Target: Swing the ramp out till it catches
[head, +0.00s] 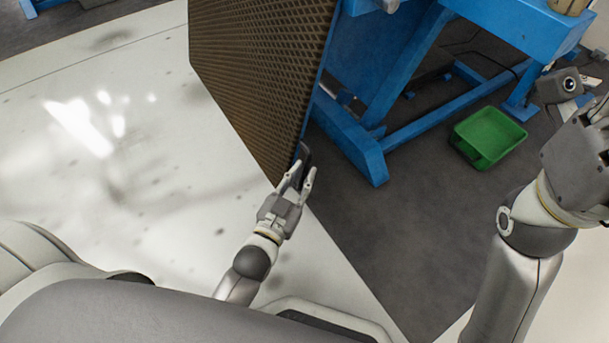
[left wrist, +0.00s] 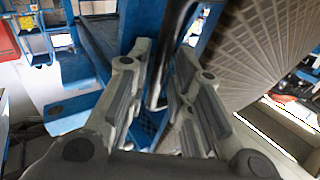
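The ramp (head: 258,75) is a brown ribbed panel with a blue edge, standing steeply tilted beside the blue frame in the head view. Its ribbed face (left wrist: 265,50) fills the upper right of the left wrist view. A black bar handle (head: 305,153) is at the ramp's lower blue edge. My left gripper (head: 301,174) is at this handle with its fingers apart. In the left wrist view the black handle (left wrist: 157,85) runs between the open fingers, with a gap visible beside it. My right gripper (head: 594,112) is partly cut off at the right edge, away from the ramp.
A blue bench frame (head: 365,150) with legs stands right of the ramp. A green bin (head: 488,137) sits on the dark floor (head: 400,235) under it. The pale glossy floor (head: 110,170) left of the ramp is clear.

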